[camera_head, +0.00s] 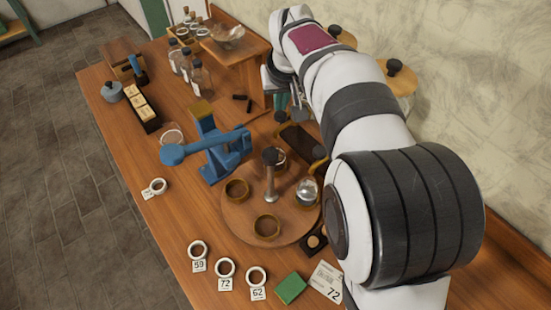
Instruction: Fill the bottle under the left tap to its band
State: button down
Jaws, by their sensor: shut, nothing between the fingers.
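My gripper (287,102) is at the back, by the right end of the raised wooden shelf. It is shut and seems empty; my arm hides part of it. Two vessels with wooden lids, a left one (343,36) and a right one (401,78), stand by the wall, mostly behind my arm. I cannot make out the left tap or a bottle under it. Several clear bottles stand left of the shelf, the nearest one (200,79) upright. No band or fill level can be read on them.
A blue lever press (208,150) stands mid-table. A round wooden board (233,212) holds brass rings and a glass-topped piece (307,190). Numbered tags with rings (225,271), a green block (291,288) and a card marked 72 (328,281) lie in front. The left front table is fairly clear.

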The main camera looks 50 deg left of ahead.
jog(key=shift+f, duration=1.2)
jog(key=shift+s+f, duration=0.1)
dwell(3.4)
jog(key=shift+r, duration=0.4)
dwell(2.9)
